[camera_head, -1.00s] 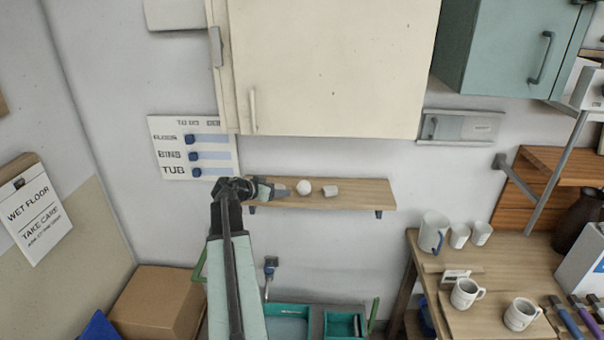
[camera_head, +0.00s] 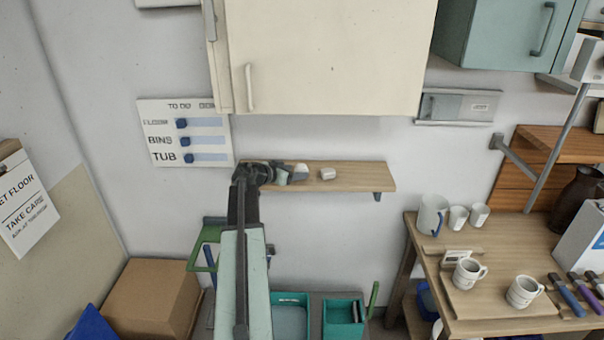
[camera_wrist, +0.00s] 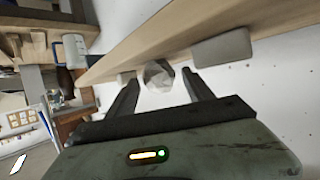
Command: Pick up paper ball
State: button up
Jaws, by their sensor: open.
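The paper ball (camera_head: 301,171) is a small pale crumpled lump on the wooden wall shelf (camera_head: 355,178). In the wrist view the paper ball (camera_wrist: 159,74) appears grey and faceted, in front of and between the fingertips. My gripper (camera_wrist: 157,82) is open, with one finger on each side of the ball's near edge. I cannot tell whether either finger touches it. In the head view my gripper (camera_head: 284,174) is at the shelf's left part, just left of the ball, and partly hides it.
A small whitish block (camera_head: 328,174) lies on the shelf just right of the ball. A cream cupboard (camera_head: 330,60) hangs above the shelf. Teal bins (camera_head: 343,316) stand below. A table with several mugs (camera_head: 468,271) is at the right.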

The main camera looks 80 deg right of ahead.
aim_at(301, 164)
jog(key=b+x, duration=0.1)
jog(key=x, duration=0.3)
jog(key=shift+s+d, duration=0.1)
jog(key=c, duration=1.1)
jog(key=shift+r, duration=0.1)
jog(key=shift+r+p, duration=0.45)
jog(key=shift+p, duration=0.05)
notch_tip(301, 164, up, 3)
jog(key=p, duration=0.3)
jog(key=a, duration=0.5)
jog(key=s+a, duration=0.1)
jog(key=a, duration=0.4)
jog(key=a+r+p, duration=0.1)
jog(key=a, duration=0.5)
jog(key=shift+s+a, duration=0.1)
jog(key=shift+s, duration=0.1)
